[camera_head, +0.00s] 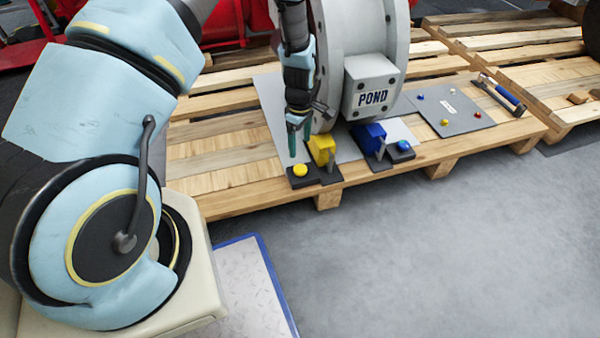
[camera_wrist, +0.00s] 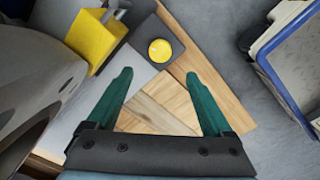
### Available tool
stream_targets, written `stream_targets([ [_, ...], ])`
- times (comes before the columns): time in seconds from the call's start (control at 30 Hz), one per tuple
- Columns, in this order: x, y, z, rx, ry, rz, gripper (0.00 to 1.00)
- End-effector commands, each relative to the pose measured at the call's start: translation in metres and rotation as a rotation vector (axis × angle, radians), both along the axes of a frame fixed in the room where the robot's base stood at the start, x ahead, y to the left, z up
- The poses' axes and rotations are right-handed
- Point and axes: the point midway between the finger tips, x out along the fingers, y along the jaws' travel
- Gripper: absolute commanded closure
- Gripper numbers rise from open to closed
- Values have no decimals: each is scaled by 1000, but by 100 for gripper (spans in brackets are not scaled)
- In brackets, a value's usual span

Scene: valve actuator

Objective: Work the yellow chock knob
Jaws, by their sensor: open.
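The yellow knob (camera_head: 300,170) is a round cap on a small dark base at the front edge of the pallet. It also shows in the wrist view (camera_wrist: 160,50), beyond my fingertips and between their lines. A yellow chock block (camera_head: 322,149) stands right beside it, under the big grey wheel-like body; it is at the upper left of the wrist view (camera_wrist: 92,40). My gripper (camera_head: 298,140) hangs above and just behind the knob. Its two green fingers (camera_wrist: 158,85) are apart with nothing between them, and the knob is not touched.
A blue chock (camera_head: 368,138) and blue knob (camera_head: 404,146) sit to the right. The grey housing marked POND (camera_head: 372,92) stands close to my gripper. A grey panel with small buttons (camera_head: 450,108) and a blue-handled tool (camera_head: 504,96) lie farther right. The floor in front is clear.

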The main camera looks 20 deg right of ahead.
Motion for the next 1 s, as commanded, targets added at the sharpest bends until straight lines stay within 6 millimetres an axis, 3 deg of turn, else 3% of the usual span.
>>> stream_targets([
  [0.6,0,0,-95,0,1,0,15],
  [1.0,0,0,-106,0,0,0,15],
])
